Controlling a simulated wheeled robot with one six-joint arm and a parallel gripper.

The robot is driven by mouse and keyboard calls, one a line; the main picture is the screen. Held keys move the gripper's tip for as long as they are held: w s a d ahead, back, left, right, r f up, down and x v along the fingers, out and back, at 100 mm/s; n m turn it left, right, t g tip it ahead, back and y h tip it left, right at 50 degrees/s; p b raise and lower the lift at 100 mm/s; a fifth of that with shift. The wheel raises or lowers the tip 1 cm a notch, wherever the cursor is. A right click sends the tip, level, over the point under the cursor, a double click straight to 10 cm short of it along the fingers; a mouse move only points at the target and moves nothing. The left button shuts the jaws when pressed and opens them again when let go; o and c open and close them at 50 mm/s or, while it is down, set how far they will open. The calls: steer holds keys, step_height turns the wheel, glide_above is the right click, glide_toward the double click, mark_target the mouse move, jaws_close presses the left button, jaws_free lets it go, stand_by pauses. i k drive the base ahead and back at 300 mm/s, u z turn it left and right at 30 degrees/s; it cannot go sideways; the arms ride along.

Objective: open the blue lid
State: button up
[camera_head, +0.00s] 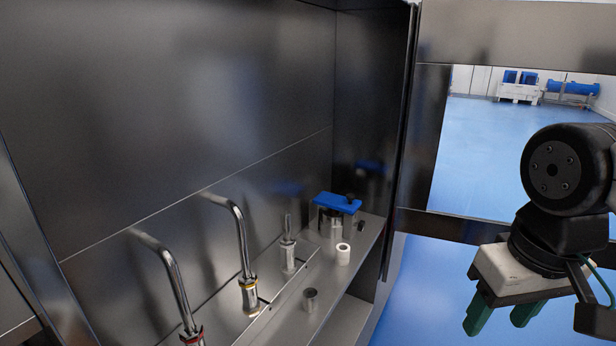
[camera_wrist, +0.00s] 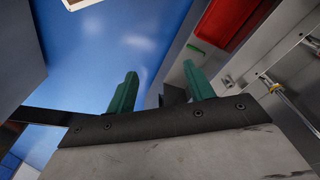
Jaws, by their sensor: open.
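The blue lid (camera_head: 338,202) is a flat blue plate lying on top of a small metal container (camera_head: 331,224) at the far end of the steel shelf in the head view. My gripper (camera_head: 503,316) has two green fingers and hangs at the right of the head view, outside the cabinet and well apart from the lid. The fingers are apart with nothing between them, and they also show in the wrist view (camera_wrist: 160,90). I cannot make out the lid in the wrist view.
Two bent steel pipes (camera_head: 243,240) rise from the shelf (camera_head: 335,290). A white cylinder (camera_head: 343,254) and a small metal cup (camera_head: 310,299) stand on the shelf. A cabinet frame post (camera_head: 402,150) stands between my gripper and the lid. A red object (camera_wrist: 232,22) shows in the wrist view.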

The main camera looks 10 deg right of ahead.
mark_target(348, 205)
steer(key=k, duration=1.25)
steer(key=z, duration=0.55)
steer(key=i, duration=1.25)
steer(key=u, duration=0.7)
steer(key=i, duration=0.65)
steer(key=u, duration=0.55)
